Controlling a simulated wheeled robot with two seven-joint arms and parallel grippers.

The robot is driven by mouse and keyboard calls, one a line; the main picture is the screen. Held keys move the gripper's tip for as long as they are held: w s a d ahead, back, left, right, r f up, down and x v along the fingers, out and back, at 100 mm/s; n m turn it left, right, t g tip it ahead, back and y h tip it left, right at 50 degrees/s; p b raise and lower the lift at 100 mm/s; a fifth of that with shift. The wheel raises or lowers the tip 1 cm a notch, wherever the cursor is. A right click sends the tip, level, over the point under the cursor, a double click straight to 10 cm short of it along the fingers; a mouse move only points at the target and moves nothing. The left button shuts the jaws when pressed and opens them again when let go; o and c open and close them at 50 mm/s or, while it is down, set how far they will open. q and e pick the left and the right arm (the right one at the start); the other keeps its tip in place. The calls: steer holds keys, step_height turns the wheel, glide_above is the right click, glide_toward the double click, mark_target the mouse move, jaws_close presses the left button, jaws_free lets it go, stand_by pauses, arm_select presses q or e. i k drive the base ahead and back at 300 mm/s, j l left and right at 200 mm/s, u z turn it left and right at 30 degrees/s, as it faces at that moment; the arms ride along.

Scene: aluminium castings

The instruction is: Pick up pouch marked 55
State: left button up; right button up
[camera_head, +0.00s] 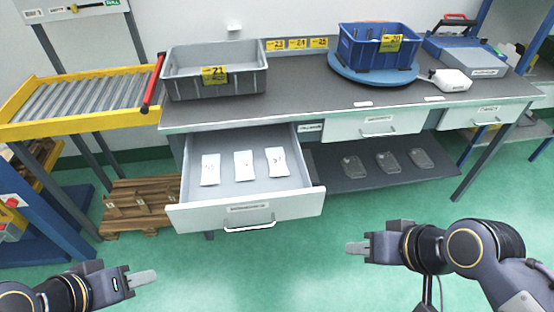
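Three white pouches lie in a row in the open drawer (227,190) under the workbench: a left pouch (210,169), a middle pouch (244,165) and a right pouch (277,161). Each bears a small dark marking too small to read, so I cannot tell which is marked 55. My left gripper (143,279) is at the lower left, in front of the drawer and apart from it. My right gripper (356,247) is at the lower right, to the right of the drawer front and apart from it. No object shows in either. The gap between their fingers cannot be made out.
On the workbench (300,92) stand a grey bin (215,88) marked 21 and a blue bin (350,58) marked 20 on a blue round base (345,72). A lower shelf (340,178) holds three clear items. A roller conveyor (60,100) stands left. The green floor in front is clear.

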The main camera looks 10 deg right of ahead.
mark_target(210, 164)
steer(key=i+j+u, duration=0.45)
steer(key=i+j, duration=0.55)
steer(key=j, duration=0.1)
